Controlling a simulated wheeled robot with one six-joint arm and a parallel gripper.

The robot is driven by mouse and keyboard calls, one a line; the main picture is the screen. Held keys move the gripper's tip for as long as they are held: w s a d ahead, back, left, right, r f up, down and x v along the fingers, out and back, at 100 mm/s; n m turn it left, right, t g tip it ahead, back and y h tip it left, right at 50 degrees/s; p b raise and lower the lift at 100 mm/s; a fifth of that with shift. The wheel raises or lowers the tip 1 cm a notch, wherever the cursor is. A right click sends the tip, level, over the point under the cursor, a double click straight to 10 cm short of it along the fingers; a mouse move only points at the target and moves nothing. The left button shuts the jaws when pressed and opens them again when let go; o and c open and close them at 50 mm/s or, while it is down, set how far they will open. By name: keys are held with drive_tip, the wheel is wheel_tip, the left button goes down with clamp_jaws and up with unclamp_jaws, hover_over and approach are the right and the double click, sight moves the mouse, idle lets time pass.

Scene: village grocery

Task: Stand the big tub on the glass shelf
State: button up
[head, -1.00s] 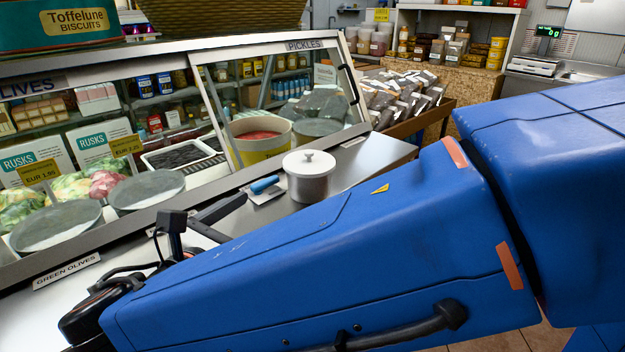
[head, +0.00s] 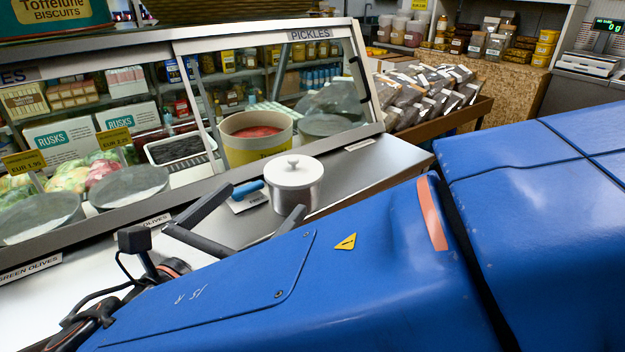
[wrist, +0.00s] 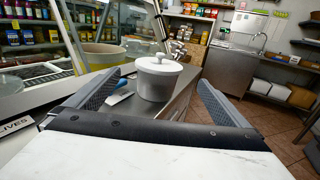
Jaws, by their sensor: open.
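A white lidded tub (head: 294,187) with a round knob stands upright on the steel counter, in front of the pickles case. It also shows in the wrist view (wrist: 158,78), centred between my fingers. My gripper (head: 265,199) is open and empty, its fingers pointing at the tub. In the wrist view my gripper (wrist: 160,83) has one finger on each side of the tub, with the tub apparently at or just beyond the tips; contact is not visible. A larger yellow tub (head: 258,150) with red contents is behind the case glass. I cannot make out a clear glass shelf.
A blue-handled tool (head: 247,190) lies just left of the white tub. The sloping glass case (head: 290,95) borders the counter (head: 375,170) behind. Bare counter lies right of the tub. Bagged goods (head: 425,90) fill a wooden stand farther back.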

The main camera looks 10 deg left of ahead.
sight(302, 160)
drive_tip(key=x, duration=1.6)
drive_tip(key=shift+w+f, duration=0.1)
drive_tip(key=shift+w, duration=0.25)
drive_tip(key=c, duration=1.6)
